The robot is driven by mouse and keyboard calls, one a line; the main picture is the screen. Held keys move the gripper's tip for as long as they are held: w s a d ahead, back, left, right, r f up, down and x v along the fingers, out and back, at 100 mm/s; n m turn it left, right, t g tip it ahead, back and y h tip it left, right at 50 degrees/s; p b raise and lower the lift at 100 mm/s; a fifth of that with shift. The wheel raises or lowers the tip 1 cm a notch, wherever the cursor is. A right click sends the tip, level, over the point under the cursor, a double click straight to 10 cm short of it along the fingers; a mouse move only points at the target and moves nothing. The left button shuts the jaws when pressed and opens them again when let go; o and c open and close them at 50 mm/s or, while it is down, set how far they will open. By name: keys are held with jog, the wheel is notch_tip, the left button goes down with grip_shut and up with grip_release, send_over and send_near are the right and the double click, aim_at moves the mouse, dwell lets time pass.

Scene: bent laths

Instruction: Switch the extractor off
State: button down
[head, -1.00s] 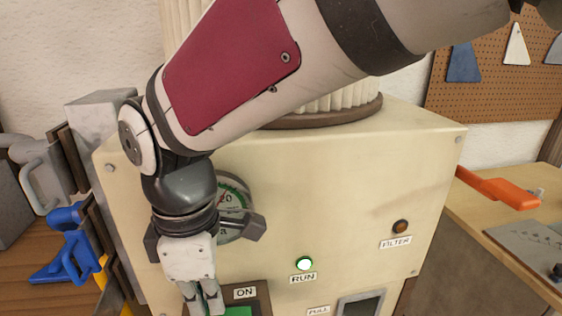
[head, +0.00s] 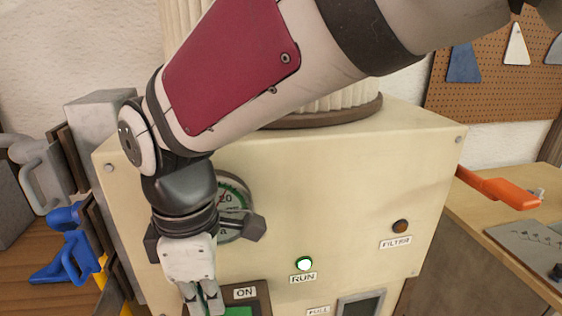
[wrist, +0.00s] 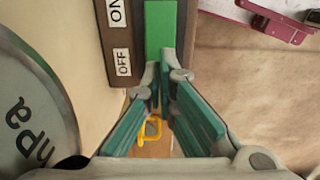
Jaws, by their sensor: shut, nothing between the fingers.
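The extractor is a cream cabinet (head: 330,215). On its front is a switch in a dark housing with an ON label (head: 245,293) and a green part (head: 238,311), cut off by the lower picture edge. In the wrist view the green part (wrist: 160,28) lies just beyond my fingertips, beside the ON label (wrist: 115,12) and OFF label (wrist: 123,62). My gripper (head: 205,311) is shut and empty, in front of the cabinet, left of the switch; it also shows in the wrist view (wrist: 165,75). Whether it touches the switch I cannot tell. The RUN lamp (head: 304,264) is lit.
A round gauge (head: 232,205) sits behind my wrist. The FILTER lamp (head: 400,226) looks dark. An orange-handled tool (head: 498,188) lies on the bench at the right.

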jog(key=shift+f+b, duration=0.6)
jog(key=shift+f, duration=0.6)
dwell(0.6)
jog(key=shift+r, duration=0.1)
jog(key=shift+r+p, duration=2.55)
jog(key=shift+r, duration=0.9)
